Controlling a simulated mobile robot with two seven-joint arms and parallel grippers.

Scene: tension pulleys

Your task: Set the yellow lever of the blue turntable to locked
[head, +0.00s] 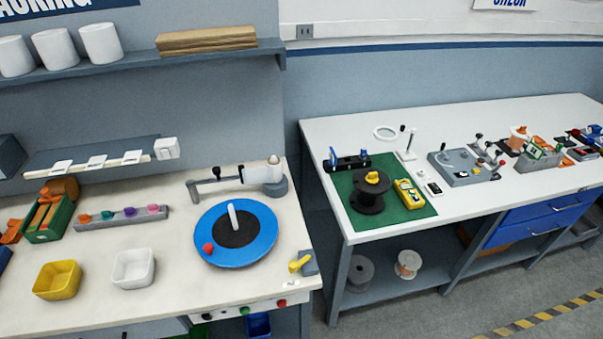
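The blue turntable (257,218) sits on the left bench, a blue disc with a black centre, an upright white peg and a red knob (208,248) at its lower left. The yellow lever (299,263) is on a small grey block (310,262) to the lower right of the turntable, near the bench's front right corner. The lever points left and slightly downward from the block. Any lock markings are too small to read. Neither of my grippers is in view.
A grey jointed arm (232,178) stands behind the turntable. A white bin (133,268) and a yellow bin (57,280) stand to its left. A gap separates this bench from the right table (330,140), which holds a green mat (405,212) and several devices.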

